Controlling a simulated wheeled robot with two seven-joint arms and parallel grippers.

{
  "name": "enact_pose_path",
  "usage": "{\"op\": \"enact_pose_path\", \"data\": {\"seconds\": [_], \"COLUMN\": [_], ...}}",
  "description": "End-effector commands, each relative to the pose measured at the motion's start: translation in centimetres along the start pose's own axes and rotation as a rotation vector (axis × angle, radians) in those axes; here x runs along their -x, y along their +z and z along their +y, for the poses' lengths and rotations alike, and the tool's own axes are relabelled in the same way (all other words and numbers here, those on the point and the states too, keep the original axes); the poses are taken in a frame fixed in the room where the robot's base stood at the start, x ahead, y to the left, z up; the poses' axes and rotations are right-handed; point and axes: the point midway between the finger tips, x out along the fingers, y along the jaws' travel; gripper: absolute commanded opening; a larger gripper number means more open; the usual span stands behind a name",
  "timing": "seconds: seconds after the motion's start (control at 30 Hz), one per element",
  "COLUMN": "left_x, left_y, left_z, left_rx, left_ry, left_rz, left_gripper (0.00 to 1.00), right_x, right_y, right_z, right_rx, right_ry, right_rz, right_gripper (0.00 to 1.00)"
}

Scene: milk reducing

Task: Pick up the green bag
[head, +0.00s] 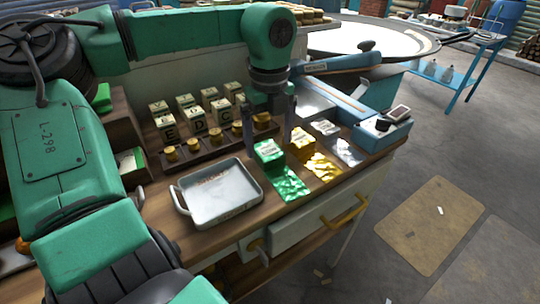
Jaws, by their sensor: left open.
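The green bag (288,184) lies on the wooden counter as a shiny, crumpled foil piece. A green block with a pale label (268,152) stands directly behind it; I cannot tell whether the two are one piece. My left gripper (268,136) points down with its fingers apart, just above and behind the green block. Nothing shows between its fingers, and I cannot tell whether they touch the block. My right gripper is not in view.
Gold (322,167) and silver (348,151) foil bags lie to the right. A metal tray (219,192) is to the left. Several lettered boxes (162,113) and a dark rack of gold-topped pieces (205,145) stand behind. A blue device (368,124) sits at the right counter end.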

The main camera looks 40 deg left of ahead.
Motion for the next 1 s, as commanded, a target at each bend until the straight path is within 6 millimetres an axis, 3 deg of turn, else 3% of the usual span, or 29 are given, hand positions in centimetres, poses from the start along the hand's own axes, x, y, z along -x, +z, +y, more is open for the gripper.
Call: {"op": "enact_pose_path", "data": {"seconds": [0.2, 0.4, 0.47, 0.63, 1.0], "left_x": [-3.6, -3.9, -3.8, -3.8, -2.9], "left_y": [0.1, 0.1, 0.1, 0.1, 0.2], "left_z": [-0.1, -0.1, -0.1, -0.1, -0.2], "left_rx": [0.000, 0.001, 0.001, 0.001, 0.001], "left_ry": [0.002, 0.000, 0.000, 0.000, 0.000], "left_rz": [0.003, 0.000, 0.000, 0.000, -0.002], "left_gripper": [1.00, 1.00, 0.81, 0.16, 0.13], "right_x": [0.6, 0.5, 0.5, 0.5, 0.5], "right_y": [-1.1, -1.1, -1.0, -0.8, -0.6], "right_z": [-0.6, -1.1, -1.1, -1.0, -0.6], "right_rx": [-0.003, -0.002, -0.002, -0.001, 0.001], "right_ry": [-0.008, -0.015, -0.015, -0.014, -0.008], "right_rz": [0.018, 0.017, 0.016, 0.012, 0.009], "right_gripper": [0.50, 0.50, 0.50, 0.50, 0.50]}}
